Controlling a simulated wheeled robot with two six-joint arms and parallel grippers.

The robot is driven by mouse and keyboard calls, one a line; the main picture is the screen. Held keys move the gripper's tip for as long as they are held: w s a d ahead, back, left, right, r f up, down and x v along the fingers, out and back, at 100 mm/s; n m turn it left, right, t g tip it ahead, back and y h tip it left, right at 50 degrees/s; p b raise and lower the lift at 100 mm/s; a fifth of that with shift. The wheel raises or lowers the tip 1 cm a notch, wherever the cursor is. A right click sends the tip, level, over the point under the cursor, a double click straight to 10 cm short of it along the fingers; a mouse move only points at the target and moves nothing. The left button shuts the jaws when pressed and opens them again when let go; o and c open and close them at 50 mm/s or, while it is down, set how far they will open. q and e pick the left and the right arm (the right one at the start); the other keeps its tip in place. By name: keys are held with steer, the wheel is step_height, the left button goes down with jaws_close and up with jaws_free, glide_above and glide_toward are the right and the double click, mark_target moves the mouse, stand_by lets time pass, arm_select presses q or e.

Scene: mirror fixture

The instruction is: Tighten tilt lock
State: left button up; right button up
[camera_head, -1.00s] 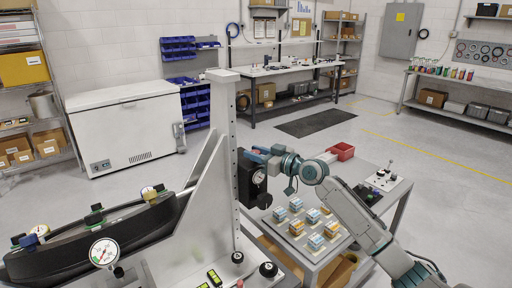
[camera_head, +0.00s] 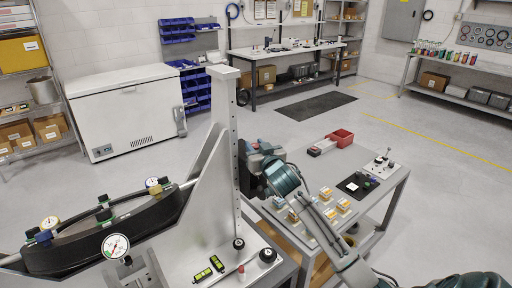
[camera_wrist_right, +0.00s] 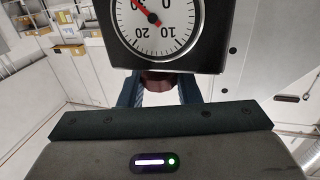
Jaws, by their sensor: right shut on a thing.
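The mirror fixture has a tall grey post (camera_head: 224,140) and a slanted plate (camera_head: 190,195) that carries a round black mirror cell (camera_head: 110,235) at the left. My right gripper (camera_head: 257,158) is at the right side of the post, largely hidden by its own wrist. In the right wrist view, a black block with a white dial (camera_wrist_right: 158,22) fills the top. My right gripper (camera_wrist_right: 158,92) is just below that block, its fingers shut on a small part with a reddish top, taken as the tilt lock (camera_wrist_right: 158,76). My left gripper is not in view.
Dial gauges (camera_head: 115,245) sit around the mirror cell. Black knobs (camera_head: 267,256) and green vials (camera_head: 210,268) are on the fixture base.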

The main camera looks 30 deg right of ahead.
steer(key=m+g+h+b, duration=0.1)
steer(key=m+h+b, duration=0.1)
steer(key=h+b, duration=0.1)
steer(key=m+g+h+b, duration=0.2)
steer(key=h+b, duration=0.1)
steer(key=m+g+h+b, duration=0.2)
steer(key=m+h+b, duration=0.1)
steer(key=shift+w+a+f+h, duration=0.1)
steer(key=shift+a+f+h, duration=0.05)
steer(key=shift+f+h, duration=0.15)
steer(key=shift+r+m+g+h+b, duration=0.2)
steer(key=shift+m+g+h+b, duration=0.4)
steer(key=shift+g+b, duration=0.25)
steer(key=o, duration=1)
steer(key=shift+s+a+b, duration=0.25)
steer(key=shift+a+b, duration=0.05)
steer(key=shift+b+v, duration=2)
steer(key=shift+v, duration=3)
